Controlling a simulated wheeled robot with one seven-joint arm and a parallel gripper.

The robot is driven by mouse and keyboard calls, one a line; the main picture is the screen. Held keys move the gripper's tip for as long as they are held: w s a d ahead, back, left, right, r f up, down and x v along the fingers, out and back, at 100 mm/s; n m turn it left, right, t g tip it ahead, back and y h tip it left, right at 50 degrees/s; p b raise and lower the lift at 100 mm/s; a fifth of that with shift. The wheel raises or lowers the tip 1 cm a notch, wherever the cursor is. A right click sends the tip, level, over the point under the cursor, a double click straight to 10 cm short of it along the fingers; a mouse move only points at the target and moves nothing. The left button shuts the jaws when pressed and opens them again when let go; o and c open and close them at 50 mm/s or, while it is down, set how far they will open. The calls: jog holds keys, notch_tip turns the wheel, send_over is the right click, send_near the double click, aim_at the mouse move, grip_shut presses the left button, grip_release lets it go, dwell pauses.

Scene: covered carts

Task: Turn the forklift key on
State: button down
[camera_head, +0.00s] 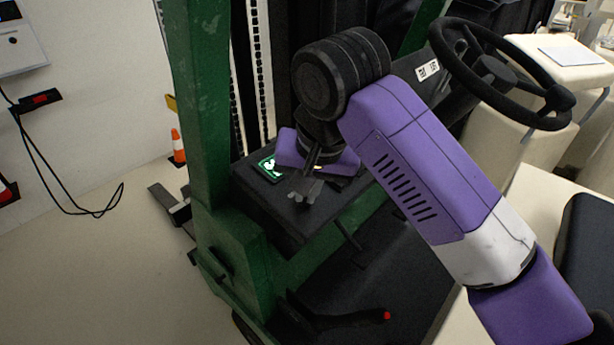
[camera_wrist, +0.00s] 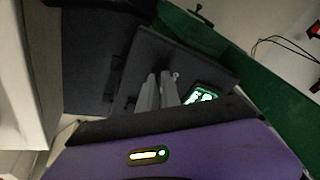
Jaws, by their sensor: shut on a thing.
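The green forklift (camera_head: 205,110) stands in the middle of the head view. Its dark dashboard panel (camera_head: 265,205) lies under my gripper (camera_head: 306,192). In the wrist view my gripper (camera_wrist: 161,76) has its two grey fingers close together, pointing at the panel (camera_wrist: 200,60). A small light piece, apparently the key (camera_wrist: 176,75), shows at the right fingertip. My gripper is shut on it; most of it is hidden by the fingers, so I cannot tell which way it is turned.
A lit green-and-white display (camera_head: 270,166) sits on the panel beside my gripper. A black steering wheel (camera_head: 500,75) is at the upper right. A lever with a red tip (camera_head: 386,315) is below. An orange cone (camera_head: 178,146) stands on the open floor at the left.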

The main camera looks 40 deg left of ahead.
jog(key=shift+m+p, duration=0.7)
jog(key=shift+m, duration=0.1)
jog(key=c, duration=1.6)
grip_release()
jog(key=shift+o, duration=0.2)
jog(key=b+v, duration=0.1)
jog(key=v, duration=0.6)
jog(key=shift+r, duration=0.4)
jog(key=shift+s, duration=0.1)
